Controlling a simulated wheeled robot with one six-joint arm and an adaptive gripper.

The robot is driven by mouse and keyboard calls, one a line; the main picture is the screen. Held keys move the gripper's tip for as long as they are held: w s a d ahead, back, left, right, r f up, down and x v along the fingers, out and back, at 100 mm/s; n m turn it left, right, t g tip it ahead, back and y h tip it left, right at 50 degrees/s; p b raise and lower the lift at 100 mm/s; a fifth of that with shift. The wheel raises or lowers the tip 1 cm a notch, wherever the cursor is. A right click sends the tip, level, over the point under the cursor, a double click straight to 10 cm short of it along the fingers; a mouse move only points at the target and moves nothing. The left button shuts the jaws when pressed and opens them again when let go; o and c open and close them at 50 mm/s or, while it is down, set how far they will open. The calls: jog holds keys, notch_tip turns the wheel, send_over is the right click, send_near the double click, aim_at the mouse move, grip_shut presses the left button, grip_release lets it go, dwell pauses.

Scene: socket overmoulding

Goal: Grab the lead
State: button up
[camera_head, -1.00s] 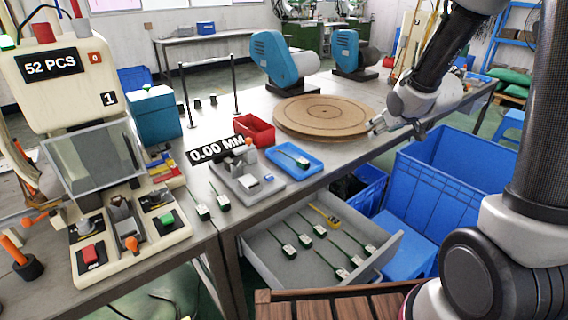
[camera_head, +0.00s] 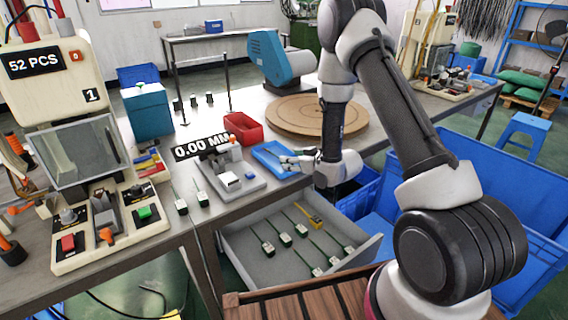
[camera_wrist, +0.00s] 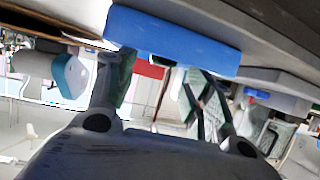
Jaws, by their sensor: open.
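Several leads with dark green cables and pale plug ends are in view. Some lie in the open grey drawer, such as this lead (camera_head: 285,240), and two lie on the bench, one being this lead (camera_head: 180,206). My gripper (camera_head: 287,162) is at the right end of the blue tray (camera_head: 266,161), low over the bench's front edge. It partly covers the tray, so I cannot make out a lead there now. In the wrist view my gripper (camera_wrist: 160,82) has its fingers apart with nothing seen held, and the tray's blue side (camera_wrist: 175,42) lies across their tips.
A measuring fixture (camera_head: 229,177) stands left of the tray, with a red bin (camera_head: 241,128) behind. A round wooden turntable (camera_head: 290,113) is behind my gripper. The open drawer (camera_head: 368,252) juts out below, and large blue crates (camera_head: 520,205) stand at the right.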

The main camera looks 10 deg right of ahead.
aim_at(277, 157)
jog(key=x, duration=0.4)
jog(key=shift+f, duration=0.1)
jog(key=shift+s, duration=0.15)
grip_shut()
